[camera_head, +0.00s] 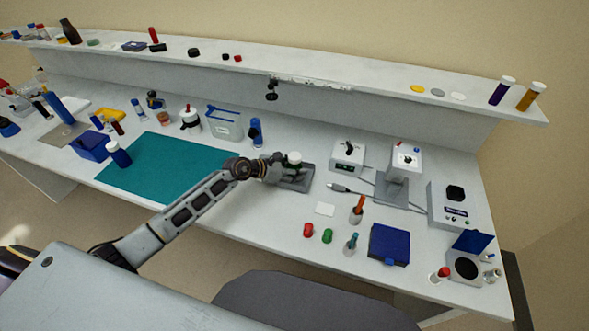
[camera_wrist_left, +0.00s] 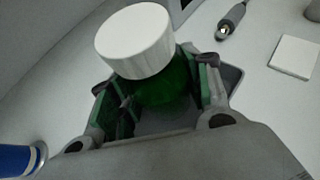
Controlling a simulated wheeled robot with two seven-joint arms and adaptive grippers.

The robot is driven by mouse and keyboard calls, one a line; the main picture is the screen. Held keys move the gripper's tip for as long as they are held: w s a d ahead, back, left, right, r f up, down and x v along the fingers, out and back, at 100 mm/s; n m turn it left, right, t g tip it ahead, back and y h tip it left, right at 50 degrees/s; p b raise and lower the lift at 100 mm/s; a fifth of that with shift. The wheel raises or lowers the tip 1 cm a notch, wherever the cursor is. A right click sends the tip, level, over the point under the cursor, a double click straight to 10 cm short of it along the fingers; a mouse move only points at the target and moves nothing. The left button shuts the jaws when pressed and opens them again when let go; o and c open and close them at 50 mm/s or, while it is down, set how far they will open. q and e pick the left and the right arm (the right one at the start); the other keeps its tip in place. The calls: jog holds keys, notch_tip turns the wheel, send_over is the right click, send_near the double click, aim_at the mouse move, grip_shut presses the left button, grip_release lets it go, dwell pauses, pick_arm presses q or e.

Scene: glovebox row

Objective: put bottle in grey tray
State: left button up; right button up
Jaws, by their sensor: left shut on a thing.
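The bottle (camera_head: 294,159) is green with a white cap, and it also shows in the left wrist view (camera_wrist_left: 138,42). The grey tray (camera_head: 303,184) lies on the bench under the gripper; its edge shows in the left wrist view (camera_wrist_left: 232,78). My left gripper (camera_head: 285,169) is shut on the bottle, with a finger on each side of its green body. The bottle is over the tray; whether its base touches the tray floor is hidden by the fingers. My right gripper is not in view.
A teal mat (camera_head: 165,165) lies left of the tray. A white device (camera_head: 348,158) and a grey stand (camera_head: 397,190) are to the right. A white square (camera_head: 325,209) and a cable plug (camera_head: 338,187) lie near the tray. A blue-capped bottle (camera_head: 255,132) stands behind the arm.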

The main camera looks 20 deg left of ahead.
pick_arm(q)
jog(key=shift+f, duration=0.15)
jog(key=o, duration=1.1)
jog(key=shift+v, duration=0.95)
jog(key=shift+b+v, duration=0.55)
jog(key=shift+v, duration=4.55)
